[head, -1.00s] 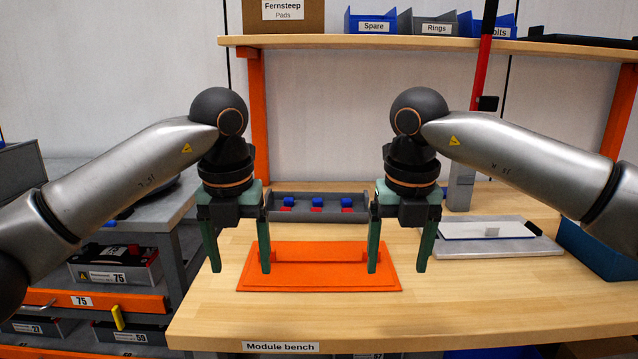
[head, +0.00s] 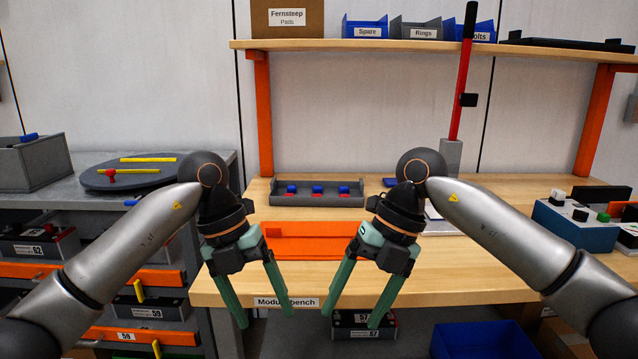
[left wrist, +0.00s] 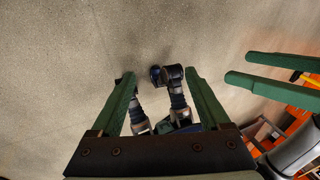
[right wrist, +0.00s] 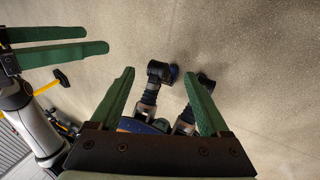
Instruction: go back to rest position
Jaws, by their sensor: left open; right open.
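My left gripper (head: 262,308) is open and empty, hanging in front of the bench edge with its green fingers angled down. My right gripper (head: 350,315) is also open and empty, in front of the same edge and to the right of the left one. In the right wrist view its fingers (right wrist: 165,88) are apart above the floor. Nothing lies between either pair of fingers. Both arms are bent, with the wrists close to each other.
The module bench (head: 460,270) carries an orange fixture (head: 310,245), a grey tray (head: 340,199) with red and blue parts, and a blue box (head: 580,232) at right. A grey rack (head: 205,290) stands left. A blue bin (head: 480,340) sits below the bench.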

